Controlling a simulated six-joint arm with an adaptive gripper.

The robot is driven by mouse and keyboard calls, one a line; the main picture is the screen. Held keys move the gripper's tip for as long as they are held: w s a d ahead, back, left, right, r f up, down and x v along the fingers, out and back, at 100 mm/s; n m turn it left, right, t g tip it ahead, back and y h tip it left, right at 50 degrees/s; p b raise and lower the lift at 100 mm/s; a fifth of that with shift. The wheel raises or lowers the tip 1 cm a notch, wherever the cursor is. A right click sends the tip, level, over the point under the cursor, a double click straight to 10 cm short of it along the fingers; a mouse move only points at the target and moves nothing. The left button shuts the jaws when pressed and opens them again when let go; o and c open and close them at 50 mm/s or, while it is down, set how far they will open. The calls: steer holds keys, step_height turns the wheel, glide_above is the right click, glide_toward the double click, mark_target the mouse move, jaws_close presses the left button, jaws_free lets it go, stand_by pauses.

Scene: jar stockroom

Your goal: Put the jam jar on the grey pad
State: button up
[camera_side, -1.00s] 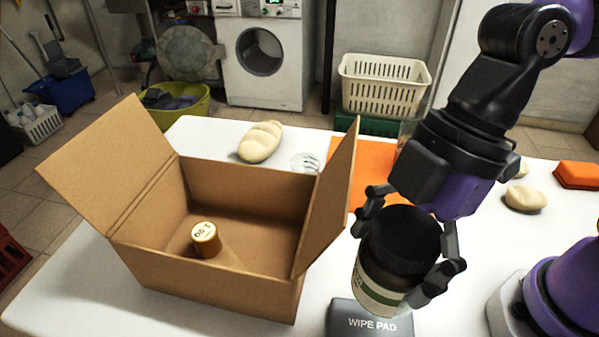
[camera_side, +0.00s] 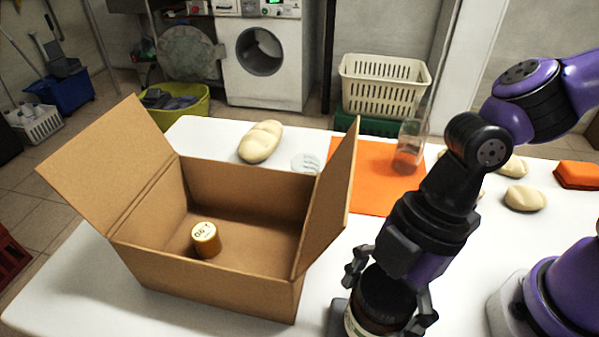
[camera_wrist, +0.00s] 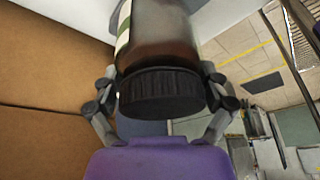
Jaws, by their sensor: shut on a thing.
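The jam jar (camera_side: 362,322) is dark with a black lid and a white and green label. My gripper (camera_side: 388,300) is shut on it from both sides near the lid. In the wrist view the jar (camera_wrist: 160,45) sits between the fingers, its ribbed black lid towards the camera. The grey pad (camera_side: 338,318) shows only as a strip at the jar's left, at the bottom edge of the side view. The jar and my gripper hide the rest of it. The jar's base is cut off, so I cannot tell whether it touches the pad.
Behind are an orange mat (camera_side: 375,180), a clear glass container (camera_side: 408,150) and pale dough-like lumps (camera_side: 524,198).

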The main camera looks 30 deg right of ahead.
steer(key=o, duration=1.1)
steer(key=shift+o, duration=0.2)
steer(key=v, duration=1.2)
steer(key=w+d+m+t+h, duration=0.2)
steer(key=d+m+t, duration=0.1)
steer(key=d+m, duration=0.5)
steer(key=w+d+f+m+t+h, duration=0.1)
steer(key=w+d+m+t+h, duration=0.1)
steer(key=d+m, duration=0.6)
steer(key=shift+w+d+f+m+t, duration=0.25)
steer(key=shift+w+m+t, duration=0.25)
steer(key=shift+w+m, duration=0.45)
steer(key=shift+s+a, duration=0.1)
